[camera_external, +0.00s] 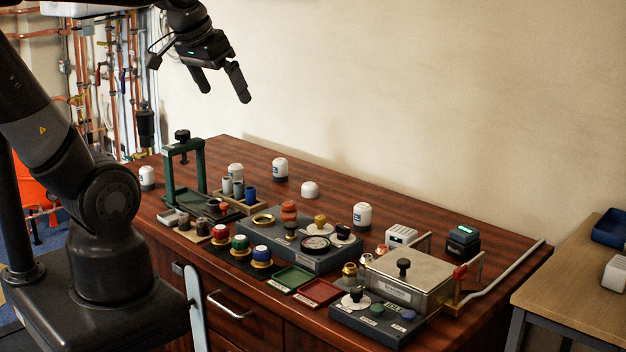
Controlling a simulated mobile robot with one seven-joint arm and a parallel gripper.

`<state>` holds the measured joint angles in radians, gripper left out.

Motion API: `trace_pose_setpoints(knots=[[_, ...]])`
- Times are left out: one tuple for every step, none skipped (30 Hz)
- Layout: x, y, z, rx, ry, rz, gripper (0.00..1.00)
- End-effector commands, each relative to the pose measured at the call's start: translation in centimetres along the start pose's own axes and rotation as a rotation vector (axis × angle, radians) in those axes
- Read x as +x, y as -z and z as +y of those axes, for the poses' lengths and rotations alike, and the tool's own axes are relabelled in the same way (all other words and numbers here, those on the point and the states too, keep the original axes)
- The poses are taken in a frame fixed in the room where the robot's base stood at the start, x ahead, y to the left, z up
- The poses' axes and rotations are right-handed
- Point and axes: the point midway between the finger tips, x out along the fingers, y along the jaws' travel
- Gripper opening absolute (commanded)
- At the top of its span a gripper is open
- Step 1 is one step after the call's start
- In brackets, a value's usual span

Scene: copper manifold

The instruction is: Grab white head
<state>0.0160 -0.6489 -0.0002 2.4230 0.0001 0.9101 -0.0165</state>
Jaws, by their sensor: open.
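Several white heads stand on the wooden bench. One small all-white head (309,189) sits low near the back middle. Which one is meant cannot be told from the picture. My gripper (225,96) is open and empty, fingers pointing down, in the air well above the left back part of the bench. It touches nothing.
A green press frame (184,165) stands left on the bench. A grey gauge block (335,258), green tray (291,278), red tray (320,291) and metal box (400,275) fill the front and right. The back strip of the bench is mostly clear.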

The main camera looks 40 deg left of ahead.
Motion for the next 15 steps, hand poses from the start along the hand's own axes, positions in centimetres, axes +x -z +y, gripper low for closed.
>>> trace_pose_setpoints(knots=[[-0.2, -1.0, -0.2, -0.001, 0.002, 0.013, 1.00], [-0.2, -1.4, -0.2, 0.000, 0.003, 0.019, 1.00], [-0.2, -2.0, -0.3, 0.000, 0.004, 0.024, 1.00], [-0.2, -2.3, -0.3, 0.001, 0.005, 0.027, 1.00], [-0.2, -2.5, -0.4, 0.001, 0.006, 0.030, 1.00], [-0.2, -2.8, -0.4, 0.002, 0.006, 0.033, 1.00], [-0.2, -2.9, -0.4, 0.002, 0.007, 0.034, 1.00], [-0.2, -3.0, -0.4, 0.002, 0.007, 0.034, 1.00], [-0.2, -3.1, -0.5, 0.002, 0.007, 0.035, 1.00], [-0.2, -3.1, -0.5, 0.002, 0.007, 0.035, 1.00], [-0.2, -3.1, -0.5, 0.002, 0.007, 0.035, 0.98], [-0.2, -3.1, -0.5, 0.002, 0.007, 0.034, 0.94], [-0.2, -3.1, -0.5, 0.002, 0.007, 0.034, 0.92], [-0.2, -3.1, -0.5, 0.002, 0.007, 0.034, 0.89], [-0.2, -3.0, -0.4, 0.002, 0.007, 0.034, 0.86]])
